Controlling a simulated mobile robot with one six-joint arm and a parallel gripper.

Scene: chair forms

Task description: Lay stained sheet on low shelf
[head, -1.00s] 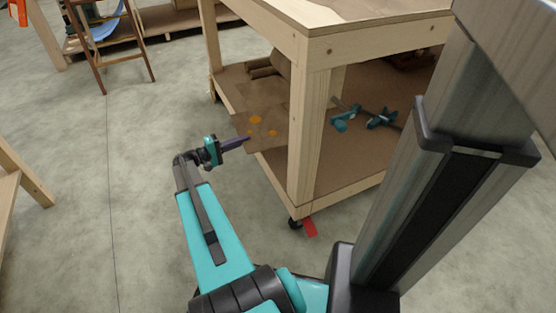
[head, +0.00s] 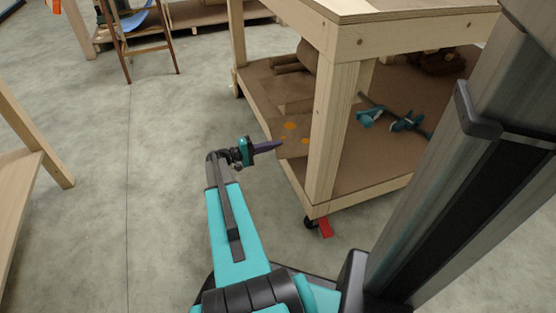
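The stained sheet (head: 291,132) is brown with several orange spots. It is at the front edge of the low shelf (head: 268,89) of the wooden workbench, just left of the near leg. Its left side reaches out to the shelf edge, and part of it seems hidden by the leg. My gripper (head: 279,145) comes in from the left outside the shelf. Its dark fingers look closed together on the sheet's near left edge. I cannot tell how much of the sheet rests on the shelf.
The bench's near leg (head: 333,140) stands right beside the sheet. A brown rolled thing (head: 294,63) lies farther back on the shelf. Teal clamps (head: 402,122) lie right of the leg. A red-pedalled caster (head: 325,227) is below.

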